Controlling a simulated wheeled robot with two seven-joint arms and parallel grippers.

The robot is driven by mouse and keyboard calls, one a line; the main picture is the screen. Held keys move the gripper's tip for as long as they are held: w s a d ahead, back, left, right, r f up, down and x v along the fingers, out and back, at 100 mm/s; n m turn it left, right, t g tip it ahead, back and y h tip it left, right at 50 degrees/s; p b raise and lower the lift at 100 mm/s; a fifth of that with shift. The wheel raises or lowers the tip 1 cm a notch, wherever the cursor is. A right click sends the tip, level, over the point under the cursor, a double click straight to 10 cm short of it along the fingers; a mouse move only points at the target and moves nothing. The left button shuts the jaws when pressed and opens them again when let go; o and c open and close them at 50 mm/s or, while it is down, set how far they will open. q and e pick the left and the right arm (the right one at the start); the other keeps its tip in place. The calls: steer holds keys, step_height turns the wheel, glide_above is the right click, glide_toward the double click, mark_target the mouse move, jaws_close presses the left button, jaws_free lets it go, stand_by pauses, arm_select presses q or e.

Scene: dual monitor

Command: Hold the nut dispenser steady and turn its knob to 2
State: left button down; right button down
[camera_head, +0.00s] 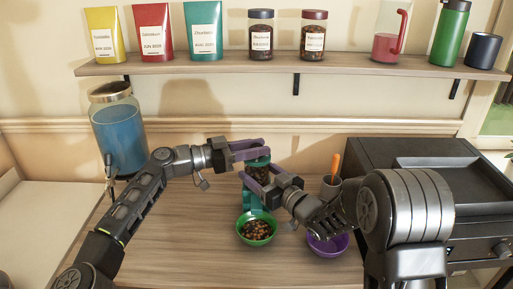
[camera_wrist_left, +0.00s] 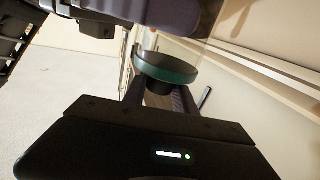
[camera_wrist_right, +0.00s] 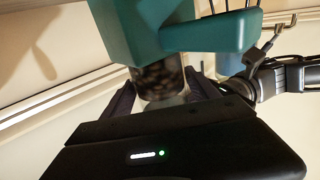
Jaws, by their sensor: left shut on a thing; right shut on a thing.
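The nut dispenser (camera_head: 250,200) stands on the table, with a teal base, a clear jar of dark nuts and a teal lid (camera_wrist_left: 165,68). My left gripper (camera_head: 266,150) is at its top, with its fingers around the dark knob (camera_wrist_left: 158,87) on the lid. The left wrist view is upside down. My right gripper (camera_head: 256,184) is lower, shut around the clear jar (camera_wrist_right: 160,80) beside the teal body (camera_wrist_right: 140,30). The knob's numbers cannot be read. A green bowl (camera_head: 244,236) holding nuts sits in front of the base.
A purple bowl (camera_head: 330,252) sits right of the green one, partly behind my right arm. A cup with an orange-handled tool (camera_head: 335,163) and a black machine (camera_head: 375,150) stand at right. A blue-filled jar (camera_head: 120,135) stands back left. The shelf (camera_head: 220,67) holds pouches and jars.

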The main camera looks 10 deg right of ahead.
arm_select(q)
steer(key=shift+f, duration=0.2)
arm_select(e)
steer(key=shift+a, duration=0.15)
arm_select(q)
steer(key=c, duration=1)
jaws_free()
steer(key=shift+r, duration=0.15)
steer(key=shift+a, duration=0.1)
steer(key=a, duration=1.1)
steer(key=shift+s+a, duration=0.25)
steer(key=shift+a, duration=0.15)
arm_select(e)
steer(key=shift+c, duration=0.7)
jaws_free()
